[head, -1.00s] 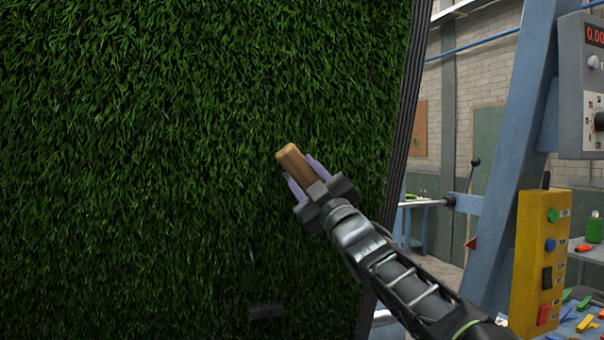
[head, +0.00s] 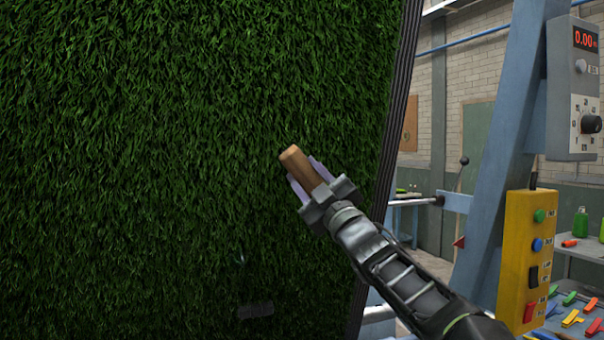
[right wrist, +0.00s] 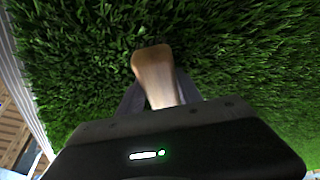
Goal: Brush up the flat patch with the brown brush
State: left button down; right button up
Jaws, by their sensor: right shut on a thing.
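The brown brush (head: 300,165) is held in my right gripper (head: 310,178), which is shut on it. The brush also shows in the right wrist view (right wrist: 155,72), with the gripper fingers on both sides of it. Its far end is close to the green turf (head: 190,130); I cannot tell whether it touches. The turf stands as a tall upright sheet filling the left and middle of the head view. I cannot make out a clear flat patch on it. A small dark object (head: 255,310) shows low on the turf. My left gripper is not in view.
A dark edge (head: 385,160) bounds the turf on the right. Beyond it stand a blue frame post (head: 512,130), a grey box with a red display (head: 573,90) and a yellow control box (head: 527,255). A bench with coloured clips (head: 575,310) is at lower right.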

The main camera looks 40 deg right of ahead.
jog(key=shift+s+d, duration=0.2)
jog(key=shift+d, duration=0.35)
jog(key=shift+s+d+p, duration=0.2)
jog(key=shift+d+p, duration=0.15)
jog(key=shift+d, duration=0.15)
jog(key=shift+s+d+p, duration=0.15)
jog(key=shift+d+p, duration=0.2)
jog(key=shift+d, duration=0.1)
jog(key=shift+d, duration=0.1)
jog(key=shift+s+d+r+p, duration=0.1)
jog(key=shift+s+d+p, duration=0.15)
jog(key=shift+d+p, duration=0.45)
jog(key=shift+d, duration=0.15)
jog(key=shift+s+d+p, duration=0.15)
jog(key=shift+s+d, duration=0.05)
jog(key=shift+d, duration=0.3)
jog(key=shift+s+d+p, duration=0.15)
jog(key=shift+d, duration=0.3)
